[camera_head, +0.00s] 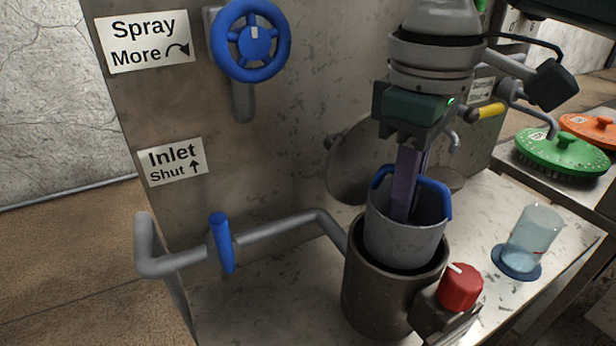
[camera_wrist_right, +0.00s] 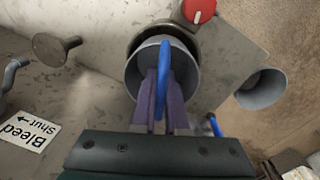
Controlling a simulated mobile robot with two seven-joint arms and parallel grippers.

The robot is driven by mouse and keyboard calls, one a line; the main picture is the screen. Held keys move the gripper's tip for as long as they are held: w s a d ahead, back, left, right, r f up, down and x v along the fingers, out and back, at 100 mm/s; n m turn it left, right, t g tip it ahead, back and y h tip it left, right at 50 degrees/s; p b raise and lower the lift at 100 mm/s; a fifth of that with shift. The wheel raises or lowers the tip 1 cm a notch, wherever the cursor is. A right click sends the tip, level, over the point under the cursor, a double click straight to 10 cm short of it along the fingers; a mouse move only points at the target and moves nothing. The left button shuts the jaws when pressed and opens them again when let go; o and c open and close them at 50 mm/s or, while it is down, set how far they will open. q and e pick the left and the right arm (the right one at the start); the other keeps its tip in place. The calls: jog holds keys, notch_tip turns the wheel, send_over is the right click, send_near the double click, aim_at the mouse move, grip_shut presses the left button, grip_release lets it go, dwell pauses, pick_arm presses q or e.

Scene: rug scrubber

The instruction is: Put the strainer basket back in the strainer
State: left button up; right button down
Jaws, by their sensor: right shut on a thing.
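The strainer basket (camera_head: 404,232) is a grey cup with a blue bail handle (camera_head: 434,184). It sits partly inside the mouth of the dark cylindrical strainer (camera_head: 375,300), its upper part standing above the rim and slightly tilted. My right gripper (camera_head: 402,205) comes down from above, its purple fingers shut on the blue handle. In the right wrist view the fingers (camera_wrist_right: 163,110) pinch the handle (camera_wrist_right: 164,75) over the basket (camera_wrist_right: 133,82), with the dark strainer mouth (camera_wrist_right: 150,38) showing beyond. The basket's lower end is hidden in the strainer. My left gripper is not in view.
A red knob (camera_head: 460,288) stands close at the strainer's right. A clear cup (camera_head: 535,236) on a blue base is further right. A round grey lid (camera_head: 350,165) leans behind. The inlet pipe with blue lever (camera_head: 221,243) is left; green (camera_head: 562,152) and orange brushes (camera_head: 590,127) lie back right.

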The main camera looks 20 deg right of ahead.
aim_at(390, 257)
notch_tip(390, 257, down, 5)
jog(key=shift+f+b, duration=0.15)
jog(key=shift+b, duration=0.4)
notch_tip(390, 257, down, 4)
jog(key=shift+f+b, duration=0.1)
jog(key=shift+b, duration=0.55)
jog(key=c, duration=0.9)
grip_release()
jog(key=shift+c, duration=0.2)
